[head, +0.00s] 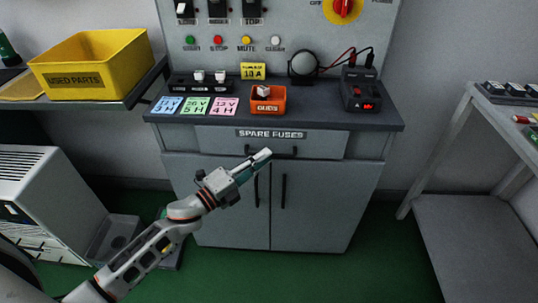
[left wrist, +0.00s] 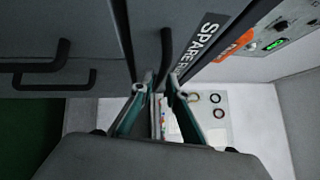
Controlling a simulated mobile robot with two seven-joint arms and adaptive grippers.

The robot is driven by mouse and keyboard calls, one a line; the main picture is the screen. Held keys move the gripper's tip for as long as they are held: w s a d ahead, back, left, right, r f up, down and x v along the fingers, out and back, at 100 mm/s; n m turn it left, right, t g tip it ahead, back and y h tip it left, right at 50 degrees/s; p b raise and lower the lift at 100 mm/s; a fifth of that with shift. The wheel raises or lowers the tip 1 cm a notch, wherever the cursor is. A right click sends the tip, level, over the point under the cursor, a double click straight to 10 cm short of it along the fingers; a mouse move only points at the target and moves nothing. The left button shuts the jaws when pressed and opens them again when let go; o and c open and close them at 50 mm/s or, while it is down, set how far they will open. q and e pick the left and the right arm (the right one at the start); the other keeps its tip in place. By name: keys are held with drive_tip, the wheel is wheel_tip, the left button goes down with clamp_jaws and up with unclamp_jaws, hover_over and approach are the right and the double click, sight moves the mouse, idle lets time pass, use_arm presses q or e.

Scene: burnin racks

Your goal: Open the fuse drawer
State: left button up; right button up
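The fuse drawer (head: 220,138) is the wide grey front under the bench top, labelled SPARE FUSES, and it looks closed. Its dark bar handle (head: 287,152) is partly hidden by my left gripper (head: 262,156). In the left wrist view my left gripper (left wrist: 160,84) has its two fingers apart. The drawer handle (left wrist: 166,48) runs down to the gap between the fingertips there. I cannot tell whether the fingers touch it. The SPARE FUSES label (left wrist: 205,40) is right of the handle in that view. My right gripper is in neither view.
Two cabinet doors with vertical handles (head: 284,191) are below the drawer. The bench top (head: 330,122) holds an orange bin (head: 268,106), coloured notes and a black device (head: 361,95). A yellow bin (head: 92,65) is on the left shelf; a rack (head: 480,200) stands right.

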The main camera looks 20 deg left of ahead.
use_arm(q)
drive_tip(key=shift+x, duration=1.25)
drive_tip(key=shift+f, duration=0.1)
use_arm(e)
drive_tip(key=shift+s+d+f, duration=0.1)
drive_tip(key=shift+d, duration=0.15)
use_arm(q)
clamp_jaws()
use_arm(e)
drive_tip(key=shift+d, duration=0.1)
use_arm(q)
drive_tip(key=shift+s, duration=0.1)
